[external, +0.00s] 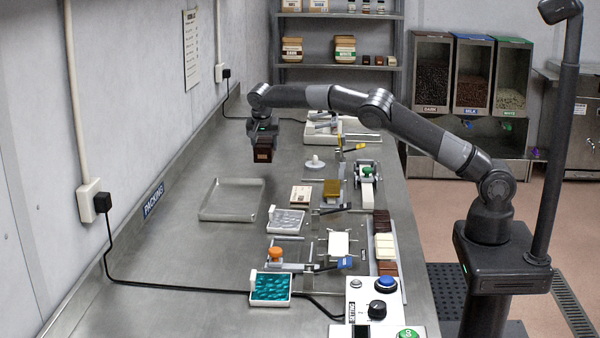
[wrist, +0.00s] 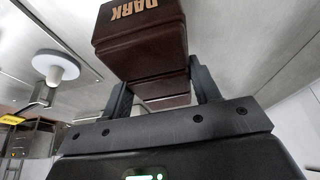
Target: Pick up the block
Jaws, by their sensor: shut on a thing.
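The block (external: 263,153) is dark brown. In the wrist view the block (wrist: 140,42) is large at the top, with "DARK" in tan letters on it. My gripper (external: 262,136) is shut on the block and holds it above the steel counter, toward the wall side. In the wrist view both fingers of my gripper (wrist: 160,95) stand on either side of the brown block. The lower part of the block between the fingers is partly hidden.
An empty grey tray (external: 232,217) lies on the counter below and left. Moulds and fixtures, including a teal mould (external: 270,289), fill the counter's right side. A control box (external: 375,299) stands at the front. The counter's left front is clear apart from a black cable.

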